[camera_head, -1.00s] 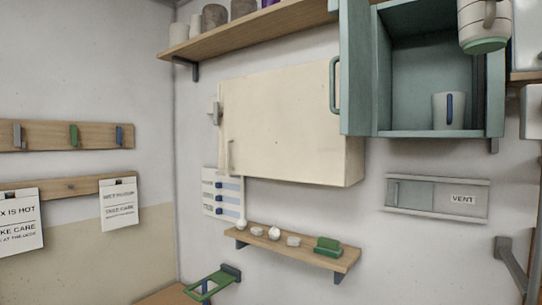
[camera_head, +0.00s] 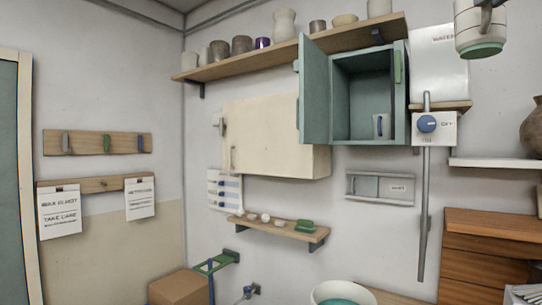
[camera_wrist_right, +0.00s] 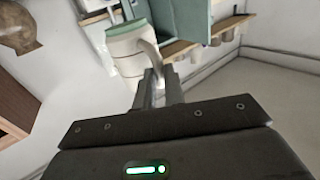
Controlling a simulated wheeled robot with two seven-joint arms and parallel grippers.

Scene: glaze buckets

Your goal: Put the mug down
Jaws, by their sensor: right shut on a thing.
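A white mug with a green base band (camera_head: 481,30) hangs at the top right of the head view, partly cut off by the edge. It also shows in the wrist view (camera_wrist_right: 132,50), with its handle toward my fingers. My right gripper (camera_wrist_right: 160,88) is shut on the mug's handle and holds it in the air, clear of any surface. In the head view the gripper is mostly out of frame. Another pale mug with a blue handle (camera_head: 380,126) stands inside the open teal cabinet (camera_head: 318,95). My left gripper is not in view.
A long high shelf (camera_head: 300,48) holds several pots. A closed cream cabinet (camera_head: 275,135) hangs below it. A narrow shelf (camera_head: 285,230) carries small items. A control box with a blue knob (camera_head: 427,124) and pipe stand right of the teal cabinet.

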